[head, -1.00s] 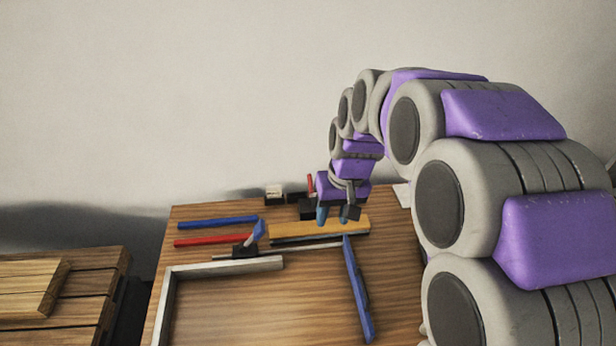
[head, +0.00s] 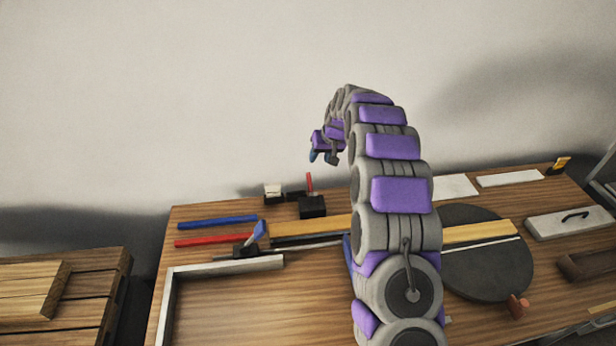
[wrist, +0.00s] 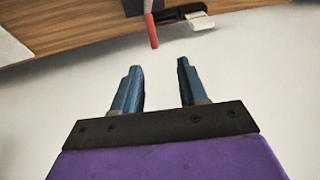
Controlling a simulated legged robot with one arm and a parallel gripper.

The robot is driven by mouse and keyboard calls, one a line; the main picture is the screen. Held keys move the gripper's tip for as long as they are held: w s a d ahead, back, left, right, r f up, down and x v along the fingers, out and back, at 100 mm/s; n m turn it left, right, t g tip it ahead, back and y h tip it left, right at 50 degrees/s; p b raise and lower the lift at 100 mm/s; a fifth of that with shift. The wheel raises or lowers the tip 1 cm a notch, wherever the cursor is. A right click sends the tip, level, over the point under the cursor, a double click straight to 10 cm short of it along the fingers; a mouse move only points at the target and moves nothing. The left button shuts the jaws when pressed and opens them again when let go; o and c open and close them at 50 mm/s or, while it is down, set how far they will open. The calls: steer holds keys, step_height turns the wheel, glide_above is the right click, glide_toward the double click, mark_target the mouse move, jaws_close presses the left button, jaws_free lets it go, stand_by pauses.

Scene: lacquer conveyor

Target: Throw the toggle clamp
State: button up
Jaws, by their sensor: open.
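The toggle clamp (head: 312,207) is a dark block with an upright red handle (head: 309,183), at the back of the wooden table. In the wrist view the red handle (wrist: 152,32) shows at the top, just beyond the gap between the fingers. The clamp's dark base (wrist: 138,6) is cut by the top edge there. My gripper (head: 322,158) hangs in the air above the clamp in the head view. Its two blue fingers (wrist: 158,65) are open with nothing between them, apart from the handle.
A black and white item (head: 273,192) stands left of the clamp. Blue (head: 217,222) and red (head: 215,239) bars lie at left. A long wooden strip (head: 480,232) crosses the table over a dark disc (head: 485,275), partly hidden by my arm. The wall is behind.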

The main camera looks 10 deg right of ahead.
mark_target(309, 176)
steer(key=w+x, duration=0.1)
steer(key=x, duration=0.6)
steer(key=d+x, duration=0.1)
steer(key=x, duration=0.5)
steer(key=w+d+b+x, duration=0.1)
steer(key=x, duration=0.6)
steer(key=shift+w+a, duration=0.1)
steer(key=shift+w, duration=0.3)
jaws_close()
